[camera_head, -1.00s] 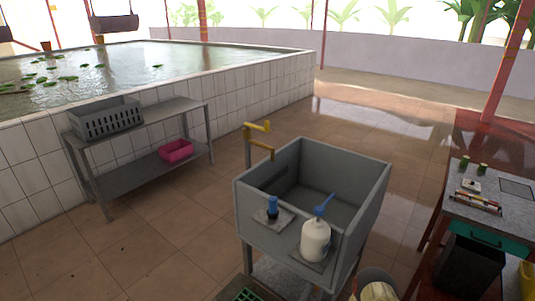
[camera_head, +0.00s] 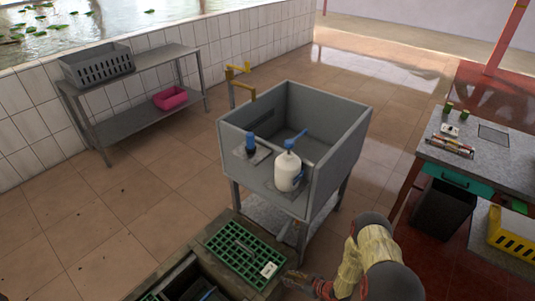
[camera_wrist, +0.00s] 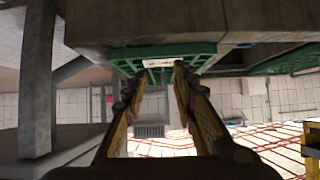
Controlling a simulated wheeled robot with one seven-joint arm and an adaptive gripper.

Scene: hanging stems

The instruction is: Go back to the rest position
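My arm enters at the lower right of the head view, and my gripper (camera_head: 300,281) is low beside the right end of a green grid tray (camera_head: 245,250). In the wrist view my gripper's two fingers (camera_wrist: 157,85) stand apart with a clear gap. Nothing is held between them. The green tray's edge (camera_wrist: 165,52), with a white label, shows just beyond the fingertips. I cannot tell whether the fingers touch it.
A grey sink (camera_head: 340,135) with a white bottle (camera_head: 288,171) stands behind the gripper. A grey table (camera_head: 510,160) is at right, near a yellow crate (camera_head: 512,238). A metal shelf (camera_head: 140,120) holds a grey crate (camera_head: 97,65) and a pink basin (camera_head: 170,98). Open tiled floor lies at left.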

